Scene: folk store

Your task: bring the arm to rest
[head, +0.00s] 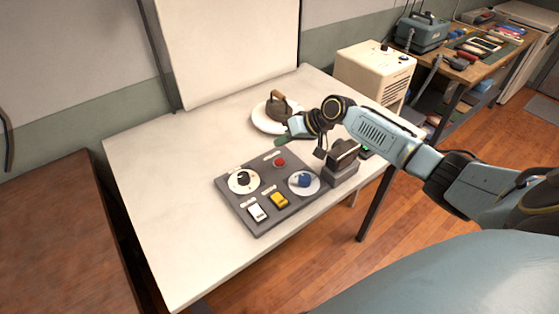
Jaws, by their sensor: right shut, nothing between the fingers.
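My right arm comes in from the right side of the head view and reaches over the white table (160,190). My right gripper (283,140) is shut and empty. It appears above the far side of a dark control panel (238,207) and in front of an old iron (277,108). The iron stands on a white round plate (259,118). My left gripper is not in view.
The panel carries a red button (280,161), a black dial (243,179), a blue knob (304,180), a yellow switch (279,199) and a white switch (257,212). A dark device (342,170) stands beside it. A cream heater (372,72) is behind. The table's left side is clear.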

